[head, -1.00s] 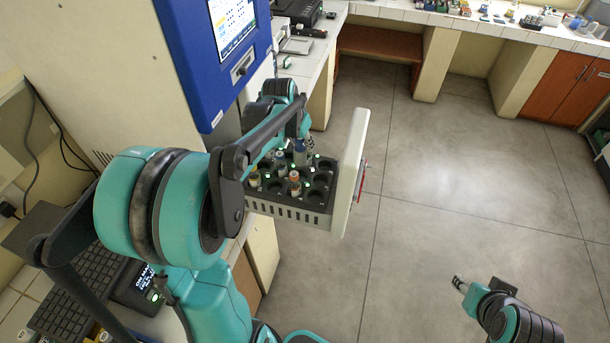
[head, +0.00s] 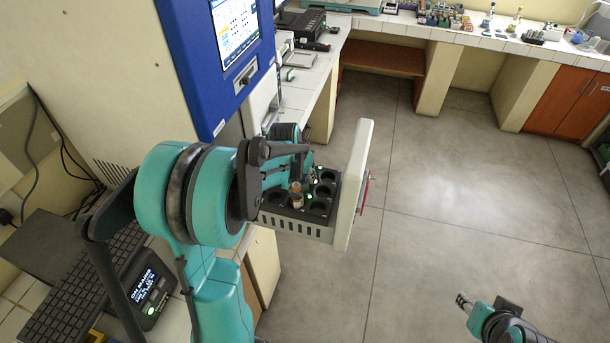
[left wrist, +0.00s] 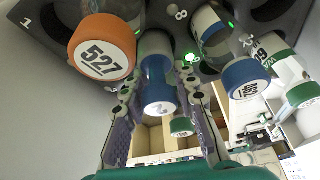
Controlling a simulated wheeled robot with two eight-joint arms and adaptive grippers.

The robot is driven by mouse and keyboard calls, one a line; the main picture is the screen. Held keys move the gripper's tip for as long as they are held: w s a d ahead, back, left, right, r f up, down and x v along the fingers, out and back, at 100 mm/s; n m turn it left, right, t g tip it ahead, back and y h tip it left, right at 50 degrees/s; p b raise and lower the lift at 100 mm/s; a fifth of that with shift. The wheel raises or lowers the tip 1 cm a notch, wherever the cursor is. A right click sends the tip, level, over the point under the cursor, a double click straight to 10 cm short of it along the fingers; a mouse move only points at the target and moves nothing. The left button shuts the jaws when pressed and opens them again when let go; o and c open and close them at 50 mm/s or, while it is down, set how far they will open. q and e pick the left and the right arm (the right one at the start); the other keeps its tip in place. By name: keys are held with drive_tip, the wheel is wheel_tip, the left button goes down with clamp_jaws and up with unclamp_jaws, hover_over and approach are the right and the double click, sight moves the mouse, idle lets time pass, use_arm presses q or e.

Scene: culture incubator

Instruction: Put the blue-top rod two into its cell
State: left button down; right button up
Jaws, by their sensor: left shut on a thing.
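My left gripper (left wrist: 158,125) is shut on a blue-top rod (left wrist: 160,98), which stands between its two fingers in the left wrist view. In the head view, my left arm hides most of the gripper and the held rod. The black rack (head: 285,224) has round cells and sits in the pulled-out drawer. A second blue-top rod (left wrist: 245,78) stands beside the held one. I cannot tell whether the held rod's lower end is inside a cell. My right gripper (head: 463,301) hangs over the floor at the lower right, its fingers too small to judge.
An orange-top rod marked 527 (left wrist: 102,50) is close beside my left gripper; it also shows in the head view (head: 296,187). Green-top rods (left wrist: 302,94) are nearby. The drawer's white front (head: 352,190) edges the rack. The blue incubator panel (head: 225,75) stands behind. Floor is clear at right.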

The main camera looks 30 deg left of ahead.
use_arm(q)
drive_tip(key=c, duration=1.2)
unclamp_jaws()
drive_tip(key=shift+f, duration=0.1)
drive_tip(key=shift+r, duration=0.3)
drive_tip(key=p+v, duration=0.3)
drive_tip(key=v, duration=0.8)
drive_tip(key=s+d+t, duration=0.1)
drive_tip(key=s+d, duration=0.9)
drive_tip(key=s+d+r+t, duration=0.1)
drive_tip(key=s+d, duration=0.5)
drive_tip(key=shift+t, duration=0.3)
drive_tip(key=shift+w+f, duration=0.1)
drive_tip(key=shift+f, duration=0.05)
